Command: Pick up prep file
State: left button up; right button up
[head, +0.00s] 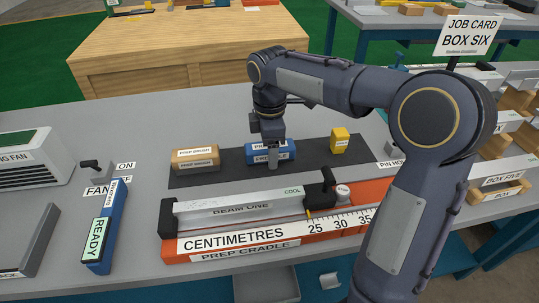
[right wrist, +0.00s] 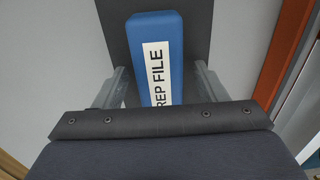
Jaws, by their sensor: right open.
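The prep file (head: 289,149) is a blue block with a white label, lying on a dark mat (head: 232,162) on the grey bench. It also shows in the right wrist view (right wrist: 155,50), its label reading PREP FILE. My right gripper (head: 272,163) points down over the file. In the right wrist view my right gripper (right wrist: 163,80) is open, with one finger on each side of the file and a gap on both sides. The near end of the file is hidden by the gripper body. My left gripper is not in view.
The brown prep brush (head: 196,165) lies left of the file and a yellow block (head: 340,138) to its right. In front is the orange prep cradle (head: 290,245) holding beam one (head: 240,204). A blue READY unit (head: 104,230) and fan switch stand at left.

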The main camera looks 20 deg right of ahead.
jog(key=shift+f, duration=0.3)
jog(key=c, duration=1.3)
jog(key=shift+r, duration=0.1)
jog(key=shift+r, duration=0.5)
notch_tip(320, 180, up, 2)
jog(key=shift+r+p, duration=0.25)
jog(key=shift+p, duration=0.35)
jog(key=s+a+r+p, duration=0.2)
jog(key=s+a+r, duration=0.5)
jog(key=s, duration=0.5)
notch_tip(320, 180, up, 2)
jog(key=shift+r, duration=0.2)
jog(key=shift+a, duration=0.1)
